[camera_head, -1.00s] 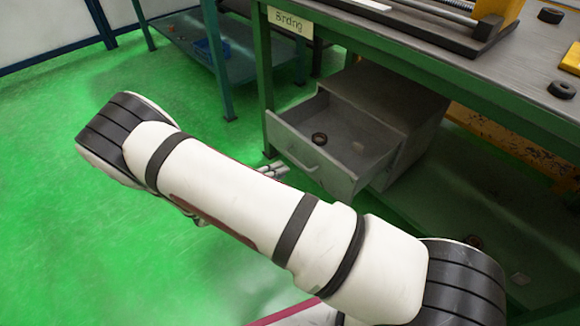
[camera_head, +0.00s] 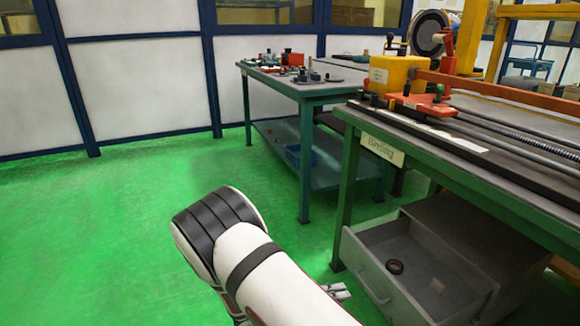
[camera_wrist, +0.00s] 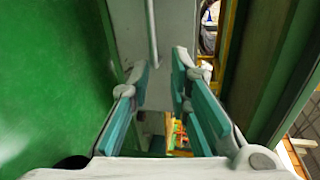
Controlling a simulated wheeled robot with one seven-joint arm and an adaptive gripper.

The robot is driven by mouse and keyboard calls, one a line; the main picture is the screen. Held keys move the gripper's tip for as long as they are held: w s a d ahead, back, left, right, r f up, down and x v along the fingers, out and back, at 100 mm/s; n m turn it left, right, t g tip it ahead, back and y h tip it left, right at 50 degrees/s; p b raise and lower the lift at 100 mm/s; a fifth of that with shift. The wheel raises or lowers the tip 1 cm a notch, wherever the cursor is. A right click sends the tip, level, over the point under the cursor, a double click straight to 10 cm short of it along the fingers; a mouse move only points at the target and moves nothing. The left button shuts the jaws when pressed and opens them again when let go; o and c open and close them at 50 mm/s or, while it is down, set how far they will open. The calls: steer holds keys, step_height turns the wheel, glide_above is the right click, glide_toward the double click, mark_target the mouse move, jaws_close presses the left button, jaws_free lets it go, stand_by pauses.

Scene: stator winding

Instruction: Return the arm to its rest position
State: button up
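My white arm with black bands (camera_head: 275,280) reaches up from the bottom of the head view, left of the open drawer. My gripper (camera_wrist: 160,72) shows in the wrist view with its two teal-padded fingers apart and nothing between them. In the head view only a small part of it (camera_head: 337,291) shows behind the arm, close to the drawer's left side. In the wrist view a grey panel with a bar-like handle (camera_wrist: 152,35) lies beyond the fingertips; it looks like the drawer front.
The grey drawer (camera_head: 372,285) stands open under the green workbench (camera_head: 440,170), with a dark ring (camera_head: 395,267) and a small pale piece inside. A second green table (camera_head: 305,95) stands behind. Green floor (camera_head: 130,220) is clear at the left.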

steer(key=s+d+r+m+g+y, duration=0.2)
steer(key=s+d+r+m+g, duration=0.15)
steer(key=r+m, duration=0.4)
steer(key=s+d+r+m+g+y, duration=0.2)
steer(key=s+r+m, duration=0.3)
steer(key=r+m, duration=0.3)
steer(key=s+d+r+m+g+y, duration=0.25)
steer(key=s+r+m, duration=0.3)
steer(key=r, duration=0.45)
steer(key=s+a+r+m+t+y, duration=0.2)
steer(key=s+r+m+y, duration=0.2)
steer(key=s+m, duration=0.6)
steer(key=s+a+r+m+t+y, duration=0.15)
steer(key=s+r+m+y, duration=0.25)
steer(key=s+m, duration=0.6)
step_height(320, 180, up, 31)
steer(key=s+n+t+p, duration=0.1)
steer(key=t+p, duration=0.3)
steer(key=p, duration=2.5)
steer(key=shift+s+d+n+p, duration=0.15)
steer(key=shift+s+n+p, duration=0.25)
steer(key=shift+n, duration=0.2)
